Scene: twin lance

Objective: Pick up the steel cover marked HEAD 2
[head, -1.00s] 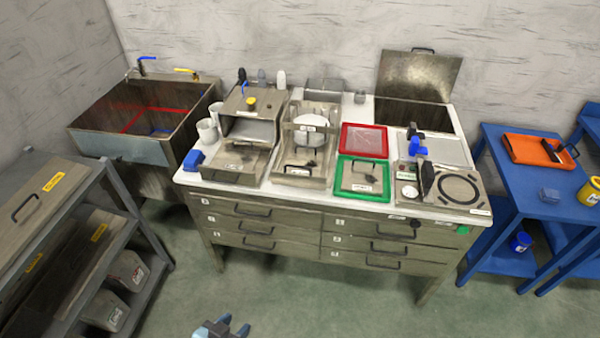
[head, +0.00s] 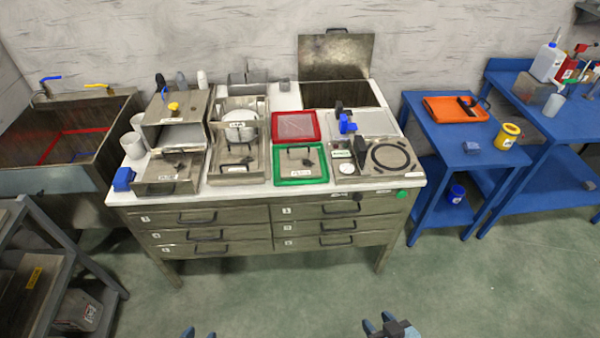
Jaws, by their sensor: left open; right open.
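No label reading HEAD 2 is legible at this size. A steel plate with a dark handle and a small white label (head: 299,161) lies in a green-rimmed tray (head: 322,178) at the front of the white-topped bench. Other steel pieces with handles and labels are a box front (head: 165,176) at the left and a tray (head: 236,168) beside it. A large steel lid (head: 336,57) with a top handle stands upright at the back. My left gripper (head: 199,334) and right gripper (head: 390,326) show at the bottom edge, open, empty and well short of the bench.
The bench has drawers (head: 205,235) below its top. A red-rimmed tray (head: 296,127) and a round-plate device (head: 390,157) sit on it. A sink (head: 70,178) and grey shelf rack (head: 52,228) stand left, blue tables (head: 462,140) right. The floor in front is clear.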

